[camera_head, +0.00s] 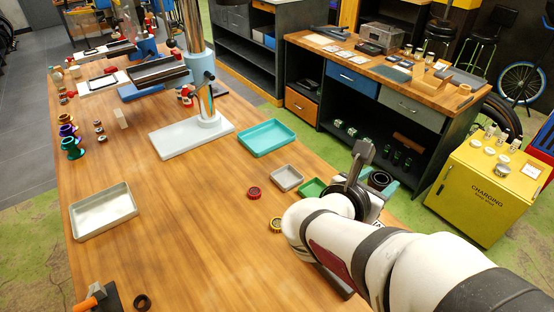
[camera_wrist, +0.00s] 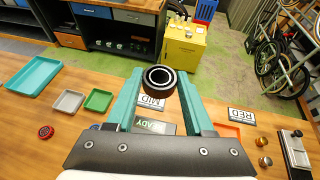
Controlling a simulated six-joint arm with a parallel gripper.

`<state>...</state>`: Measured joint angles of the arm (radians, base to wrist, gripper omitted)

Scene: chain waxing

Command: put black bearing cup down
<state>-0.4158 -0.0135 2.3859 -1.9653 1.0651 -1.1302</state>
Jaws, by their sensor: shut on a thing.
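The black bearing cup (camera_wrist: 160,78) is a dark ring with a lighter inner edge. In the wrist view it sits between the tips of the two teal fingers of my gripper (camera_wrist: 161,84), which is shut on it. In the head view the cup (camera_head: 379,180) shows at the right edge of the wooden table, beside my wrist, with a teal finger (camera_head: 391,188) next to it. A white MID label (camera_wrist: 151,102) and a READY label (camera_wrist: 154,127) lie below the cup in the wrist view. I cannot tell the cup's height above the table.
A green tray (camera_wrist: 98,100), a grey tray (camera_wrist: 68,101) and a teal tray (camera_wrist: 33,75) lie left of my gripper. A RED label (camera_wrist: 241,116), an orange tray (camera_wrist: 226,130) and brass pieces (camera_wrist: 263,142) lie right. Another dark ring (camera_head: 142,302) lies at the near left.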

